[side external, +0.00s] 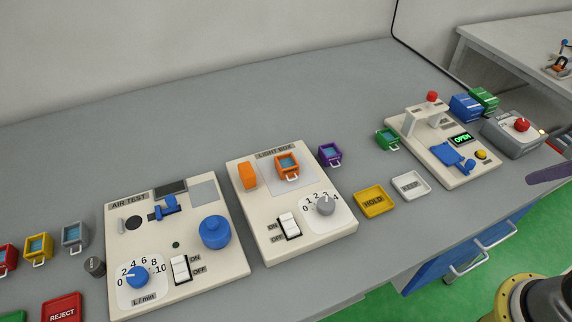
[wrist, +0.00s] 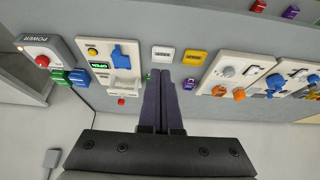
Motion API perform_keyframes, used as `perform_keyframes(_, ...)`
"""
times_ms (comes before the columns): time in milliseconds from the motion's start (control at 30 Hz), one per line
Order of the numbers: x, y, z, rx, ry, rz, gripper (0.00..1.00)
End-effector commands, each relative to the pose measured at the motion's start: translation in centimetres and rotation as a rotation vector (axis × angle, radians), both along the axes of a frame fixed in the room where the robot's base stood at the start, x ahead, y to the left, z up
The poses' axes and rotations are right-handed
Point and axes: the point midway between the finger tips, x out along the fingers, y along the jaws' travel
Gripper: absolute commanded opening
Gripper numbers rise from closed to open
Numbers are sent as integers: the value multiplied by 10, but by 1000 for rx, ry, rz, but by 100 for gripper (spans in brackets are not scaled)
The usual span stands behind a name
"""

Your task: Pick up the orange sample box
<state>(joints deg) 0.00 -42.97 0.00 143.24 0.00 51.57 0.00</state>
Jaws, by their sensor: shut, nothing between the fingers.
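The orange sample box (side external: 287,166) is a small open-topped box with a pale handle and a bluish inside. It sits on the grey pad of the light box panel (side external: 318,243). It also shows small in the wrist view (wrist: 219,91), right of my fingers. My gripper (wrist: 160,76) is shut and empty, its long dark purple fingers together. It is well away from the orange box. In the side view only a dark purple finger part (side external: 548,173) shows at the right edge.
A plain orange block (side external: 247,176) stands left of the box, and a purple box (side external: 330,155) right of it. The HOLD tray (side external: 375,201), KEEP tray (side external: 411,185) and green box (side external: 387,139) lie further right. The air test panel (side external: 223,275) is left. The bench behind is clear.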

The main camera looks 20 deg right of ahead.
Motion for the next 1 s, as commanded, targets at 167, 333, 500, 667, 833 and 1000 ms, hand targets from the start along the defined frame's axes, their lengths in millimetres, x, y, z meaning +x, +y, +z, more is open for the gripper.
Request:
perform_keyframes(167, 0, 0, 0, 0, 0, 0, 0)
perform_keyframes(333, 0, 0, 0, 0, 0, 0, 20)
perform_keyframes(500, 0, 0, 0, 0, 0, 0, 50)
perform_keyframes(667, 0, 0, 0, 0, 0, 0, 79)
perform_keyframes(833, 0, 0, 0, 0, 0, 0, 95)
perform_keyframes(1000, 0, 0, 0, 0, 0, 1, 95)
